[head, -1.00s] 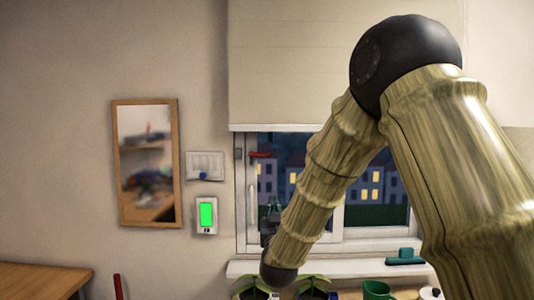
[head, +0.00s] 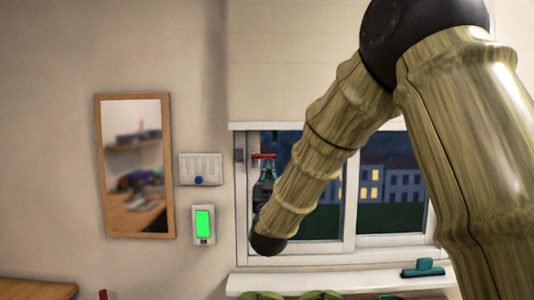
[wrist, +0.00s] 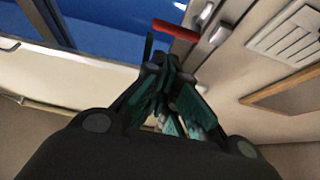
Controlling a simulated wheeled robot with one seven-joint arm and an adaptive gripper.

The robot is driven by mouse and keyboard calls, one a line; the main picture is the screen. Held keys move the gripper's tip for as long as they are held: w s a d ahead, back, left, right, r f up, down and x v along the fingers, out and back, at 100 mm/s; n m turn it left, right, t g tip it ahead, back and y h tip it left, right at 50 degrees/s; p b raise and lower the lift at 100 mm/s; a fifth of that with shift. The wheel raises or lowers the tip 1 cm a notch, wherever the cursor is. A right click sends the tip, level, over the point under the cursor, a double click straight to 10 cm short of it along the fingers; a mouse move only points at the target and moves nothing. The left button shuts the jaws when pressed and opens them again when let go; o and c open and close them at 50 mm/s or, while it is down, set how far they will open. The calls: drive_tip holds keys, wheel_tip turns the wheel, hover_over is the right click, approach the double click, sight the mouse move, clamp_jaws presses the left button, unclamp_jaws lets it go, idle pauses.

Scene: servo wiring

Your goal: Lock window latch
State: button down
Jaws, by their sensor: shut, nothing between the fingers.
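The window latch has a red handle (head: 263,156) that lies roughly level at the upper left of the window frame (head: 241,205). The red handle also shows in the wrist view (wrist: 176,30), just beyond my fingertips. My gripper (head: 267,166) has teal fingers and is at the latch, just below the red handle in the head view. In the wrist view my gripper (wrist: 165,65) is shut and empty, its fingertips close to the handle. I cannot tell whether they touch it. The latch base is partly hidden by the fingers.
A switch panel (head: 200,168) and a device with a green screen (head: 204,224) hang on the wall left of the window. A framed mirror (head: 136,165) hangs further left. A teal squeegee-like tool (head: 423,268) rests on the white sill (head: 330,279). A blind covers the window's top.

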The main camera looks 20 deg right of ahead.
sight(263, 155)
drive_tip(key=p+x, duration=0.3)
drive_tip(key=x, duration=0.7)
drive_tip(key=shift+f+p, duration=0.2)
drive_tip(key=shift+p, duration=0.2)
drive_tip(key=shift+w, duration=0.1)
drive_tip(key=shift+f+m+g+h+b, duration=0.15)
drive_tip(key=shift+m+g+h+b, duration=0.2)
drive_tip(key=shift+m+b, duration=0.25)
